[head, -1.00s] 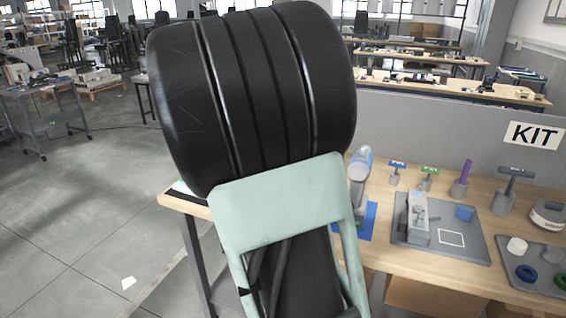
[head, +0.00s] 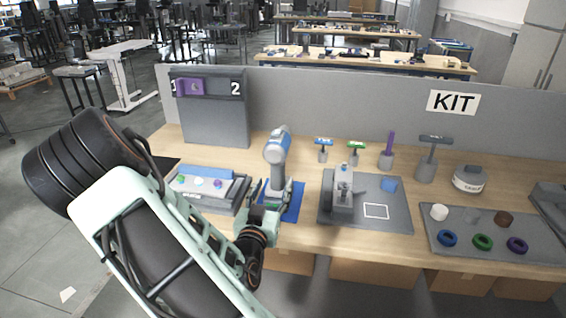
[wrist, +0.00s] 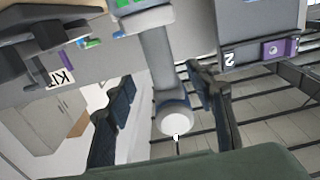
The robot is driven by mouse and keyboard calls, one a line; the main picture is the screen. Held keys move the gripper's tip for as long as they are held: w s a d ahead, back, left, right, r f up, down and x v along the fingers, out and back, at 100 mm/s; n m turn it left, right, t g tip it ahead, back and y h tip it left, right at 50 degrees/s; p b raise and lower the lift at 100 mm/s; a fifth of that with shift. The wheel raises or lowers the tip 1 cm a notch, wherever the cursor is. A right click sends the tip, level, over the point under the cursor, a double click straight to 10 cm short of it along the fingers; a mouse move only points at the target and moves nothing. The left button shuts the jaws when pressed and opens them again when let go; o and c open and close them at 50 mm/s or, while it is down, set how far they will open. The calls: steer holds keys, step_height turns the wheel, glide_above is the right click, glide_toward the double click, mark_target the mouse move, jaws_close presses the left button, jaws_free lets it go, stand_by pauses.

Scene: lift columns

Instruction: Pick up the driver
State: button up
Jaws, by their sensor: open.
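The driver (head: 277,150), grey with blue parts, stands upright on a blue mat (head: 297,204) on the workbench. In the wrist view, the driver (wrist: 158,60) appears upside down, its round pale end toward the camera. My gripper (head: 272,192) is open in front of the lower part of the driver. In the wrist view, the fingers of my gripper (wrist: 168,98) lie on either side of the driver with gaps; contact is not visible. The lower handle is partly hidden by my gripper in the head view.
A grey tray with small coloured parts (head: 205,188) is close on the left. A grey fixture plate (head: 390,215) is close on the right.

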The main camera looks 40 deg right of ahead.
mark_target(279, 168)
steer(key=p+x, duration=0.1)
steer(key=x, duration=0.8)
steer(key=shift+w+r, duration=0.1)
steer(key=shift+w, duration=0.05)
steer(key=shift+c, duration=0.3)
jaws_close()
steer(key=shift+r, duration=0.15)
